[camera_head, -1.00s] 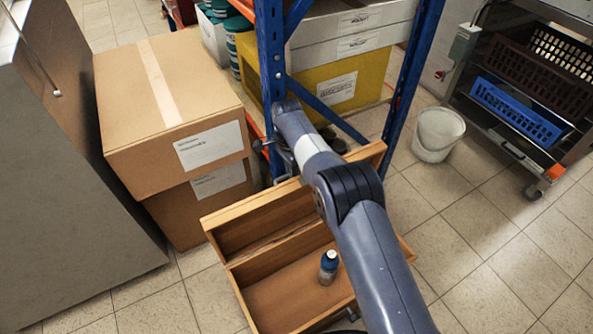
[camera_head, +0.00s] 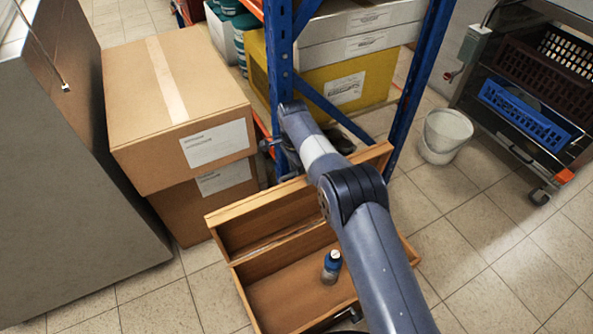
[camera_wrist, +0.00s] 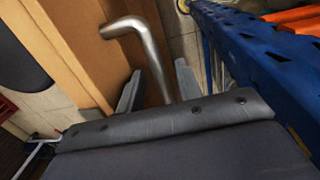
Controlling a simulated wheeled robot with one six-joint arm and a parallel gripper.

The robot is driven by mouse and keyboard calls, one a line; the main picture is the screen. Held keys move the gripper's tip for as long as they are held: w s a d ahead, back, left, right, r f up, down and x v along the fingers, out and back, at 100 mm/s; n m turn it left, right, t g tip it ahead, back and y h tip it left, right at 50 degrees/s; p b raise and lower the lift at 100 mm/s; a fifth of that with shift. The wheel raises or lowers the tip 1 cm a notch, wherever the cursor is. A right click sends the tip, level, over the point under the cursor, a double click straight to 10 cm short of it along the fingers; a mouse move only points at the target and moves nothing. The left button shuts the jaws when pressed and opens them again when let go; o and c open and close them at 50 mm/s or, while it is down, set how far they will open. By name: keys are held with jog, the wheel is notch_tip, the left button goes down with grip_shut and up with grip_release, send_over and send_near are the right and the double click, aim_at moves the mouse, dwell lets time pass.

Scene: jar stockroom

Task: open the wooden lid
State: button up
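The wooden box (camera_head: 240,287) stands on the floor at the bottom middle of the head view. Its wooden lid (camera_head: 228,214) is swung up and back, with its hollow inside showing behind the box. In the wrist view, a bent metal handle (camera_wrist: 148,50) on the lid's wooden outer face (camera_wrist: 75,35) passes between the fingers of my gripper (camera_wrist: 158,67). The fingers are apart, with narrow gaps beside the handle.
A blue rack post (camera_head: 279,70) stands close behind the lid and fills the right of the wrist view. Cardboard boxes (camera_head: 165,110) are stacked at the left. A white bucket (camera_head: 441,137) stands at the right, with free tiled floor in front of it.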

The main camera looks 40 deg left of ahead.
notch_tip(320, 180, up, 11)
jog(key=p, duration=0.2)
jog(key=shift+w+a+f, duration=0.15)
jog(key=shift+a, duration=0.25)
jog(key=shift+f, duration=0.15)
jog(key=f, duration=0.3)
jog(key=f+b, duration=0.1)
jog(key=f, duration=0.3)
jog(key=f+b, duration=0.1)
jog(key=f, duration=0.2)
jog(key=shift+d+f, duration=0.25)
jog(key=shift+d, duration=0.15)
jog(key=shift+s+d+r, duration=0.15)
jog(key=shift+s+d, duration=0.1)
jog(key=shift+d, duration=0.05)
